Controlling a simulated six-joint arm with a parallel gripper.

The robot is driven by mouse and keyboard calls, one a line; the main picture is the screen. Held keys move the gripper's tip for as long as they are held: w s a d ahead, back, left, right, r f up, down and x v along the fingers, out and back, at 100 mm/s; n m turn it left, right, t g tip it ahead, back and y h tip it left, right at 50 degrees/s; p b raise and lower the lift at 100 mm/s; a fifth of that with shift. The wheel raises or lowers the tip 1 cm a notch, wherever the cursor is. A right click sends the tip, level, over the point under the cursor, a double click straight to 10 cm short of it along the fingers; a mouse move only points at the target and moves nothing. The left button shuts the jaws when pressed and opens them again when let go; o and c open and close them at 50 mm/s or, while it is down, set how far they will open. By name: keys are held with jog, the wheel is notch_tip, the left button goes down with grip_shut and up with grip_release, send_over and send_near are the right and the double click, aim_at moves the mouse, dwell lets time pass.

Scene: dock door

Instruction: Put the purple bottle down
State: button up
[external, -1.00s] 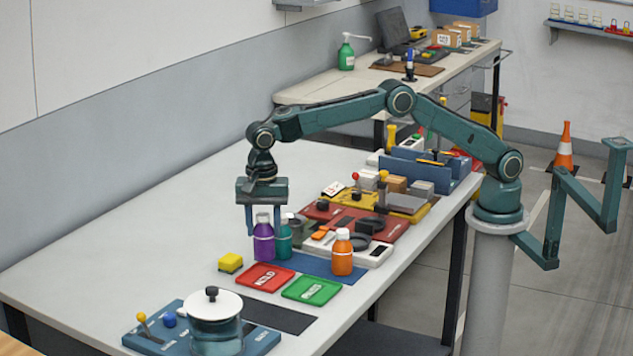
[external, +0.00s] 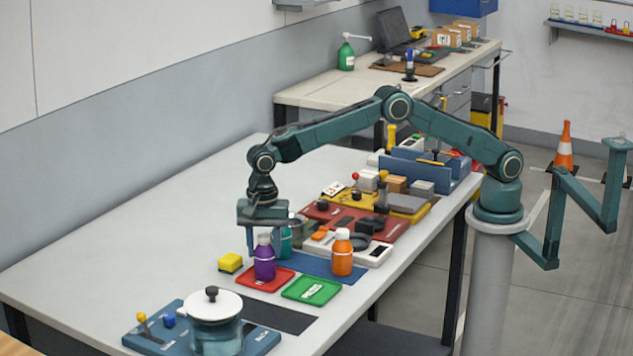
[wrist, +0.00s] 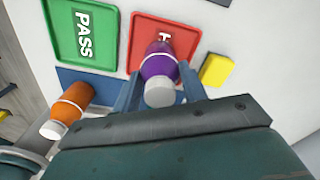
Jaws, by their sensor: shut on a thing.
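The purple bottle (external: 264,262) has a white cap and is upright in my gripper (external: 263,244). My gripper is shut on it from above, with one finger on each side in the wrist view, where the purple bottle (wrist: 159,67) hides part of the red tray (wrist: 140,30). In the external view the bottle's base overlaps the back part of the red tray (external: 262,285). I cannot tell whether the base touches the tray.
An orange bottle (external: 342,257) stands to the right on a blue mat. A green tray (external: 311,291) lies beside the red one. A yellow block (external: 230,262) is at left. A pot (external: 214,325) stands in front.

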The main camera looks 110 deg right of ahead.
jog(key=shift+f, duration=0.1)
jog(key=o, duration=1.2)
notch_tip(320, 180, up, 12)
jog(key=shift+f, duration=0.15)
jog(key=shift+r, duration=0.3)
